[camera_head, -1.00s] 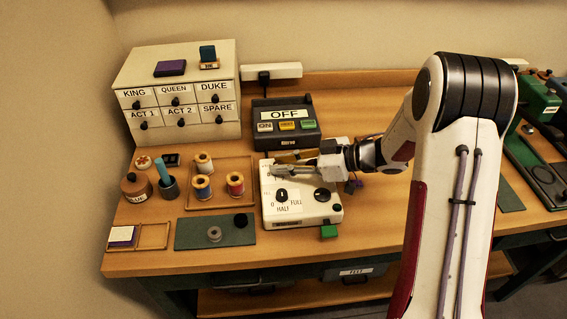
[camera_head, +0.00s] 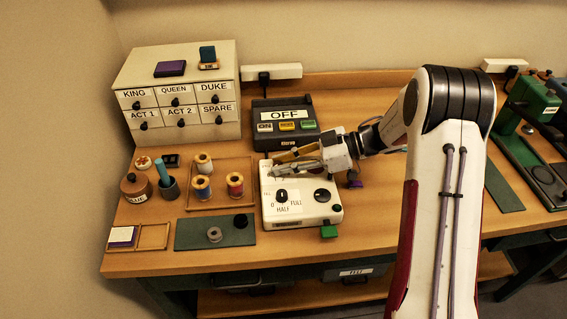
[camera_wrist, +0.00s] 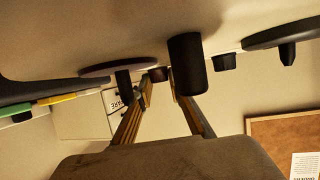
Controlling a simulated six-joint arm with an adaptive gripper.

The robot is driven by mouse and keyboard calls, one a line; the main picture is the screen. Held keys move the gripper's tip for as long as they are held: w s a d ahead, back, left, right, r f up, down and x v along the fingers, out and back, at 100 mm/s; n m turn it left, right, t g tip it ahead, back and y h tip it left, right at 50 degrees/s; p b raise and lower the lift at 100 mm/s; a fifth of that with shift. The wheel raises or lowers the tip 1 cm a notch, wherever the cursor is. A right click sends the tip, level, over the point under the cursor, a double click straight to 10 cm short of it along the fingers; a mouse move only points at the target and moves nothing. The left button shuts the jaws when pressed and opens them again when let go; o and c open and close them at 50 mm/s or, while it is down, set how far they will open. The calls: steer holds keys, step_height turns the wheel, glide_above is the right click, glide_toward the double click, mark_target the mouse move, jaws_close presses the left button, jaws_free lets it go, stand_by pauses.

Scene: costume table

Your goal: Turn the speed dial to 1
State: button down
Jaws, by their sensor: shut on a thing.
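The white control box (camera_head: 272,214) stands on the bench with a black dial marked 0, HALF and FULL (camera_head: 282,195) and another round black dial (camera_head: 322,195) on its top. My gripper (camera_head: 272,165) is low over the box's back left corner, its fingers lying nearly flat. It is shut on a small dark knob (camera_wrist: 158,74), which shows between the fingertips in the wrist view. The fingers hide most of that knob and its markings in the head view, so I cannot read its setting.
A grey button unit (camera_head: 257,110) reading OFF stands behind the box. A wooden tray (camera_head: 222,208) with thread spools and a green mat (camera_head: 188,240) lie to the left. A drawer cabinet (camera_head: 182,75) stands back left.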

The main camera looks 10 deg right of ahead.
steer(key=shift+w+n+g+h, duration=0.15)
steer(key=shift+w+n+g, duration=0.05)
steer(key=shift+n+g, duration=1.1)
steer(key=shift+w+n+g+h, duration=0.15)
steer(key=shift+n+g, duration=0.95)
steer(key=shift+g, duration=0.3)
steer(key=shift+n+g, duration=0.6)
steer(key=shift+g, duration=0.2)
steer(key=c, duration=1.8)
jaws_free()
steer(key=shift+c, duration=0.2)
steer(key=shift+d, duration=0.1)
steer(key=shift+v, duration=3.65)
steer(key=shift+r, duration=0.15)
